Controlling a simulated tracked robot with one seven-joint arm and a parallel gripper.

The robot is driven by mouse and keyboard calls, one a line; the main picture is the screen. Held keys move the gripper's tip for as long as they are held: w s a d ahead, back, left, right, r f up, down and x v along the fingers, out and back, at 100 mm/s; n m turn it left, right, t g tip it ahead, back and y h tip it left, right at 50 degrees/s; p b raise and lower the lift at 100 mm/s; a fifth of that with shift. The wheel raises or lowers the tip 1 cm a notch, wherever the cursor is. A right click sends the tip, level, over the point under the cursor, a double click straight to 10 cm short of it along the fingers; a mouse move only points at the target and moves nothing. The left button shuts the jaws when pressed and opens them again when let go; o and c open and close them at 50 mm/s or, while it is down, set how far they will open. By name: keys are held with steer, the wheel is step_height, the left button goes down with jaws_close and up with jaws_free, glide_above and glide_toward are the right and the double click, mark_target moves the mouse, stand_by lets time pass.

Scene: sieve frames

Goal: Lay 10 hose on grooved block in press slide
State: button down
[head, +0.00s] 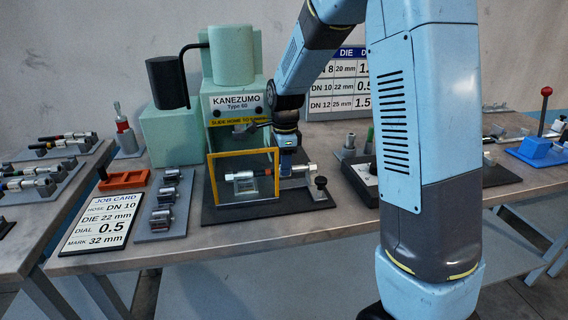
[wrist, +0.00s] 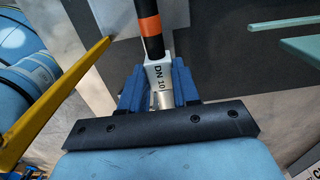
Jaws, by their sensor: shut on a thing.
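My gripper (wrist: 158,80) is shut on the white ferrule of the 10 hose (wrist: 152,27); "DN 10" reads on the ferrule. The hose is black with an orange band and runs away from the fingers. In the head view my gripper (head: 290,162) is at the right edge of the yellow guard frame of the press (head: 232,60). The hose's pale fitting end (head: 302,170) sticks out right of the fingers. A pale grooved block (head: 244,187) shows through the frame, with the hose near its top. I cannot tell whether they touch.
A black knob (head: 320,183) stands on the slide's right end. A rack of dies (head: 168,205) and a job card reading DN 10, die 22 mm, dial 0.5, mark 32 mm (head: 98,222) lie to the left. More hoses lie on the left table. The yellow frame is close beside my gripper.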

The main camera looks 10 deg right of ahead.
steer(key=shift+f, duration=0.2)
steer(key=c, duration=0.7)
jaws_free()
steer(key=shift+c, duration=0.2)
step_height(320, 180, up, 14)
steer(key=shift+f, duration=0.2)
steer(key=shift+d, duration=0.1)
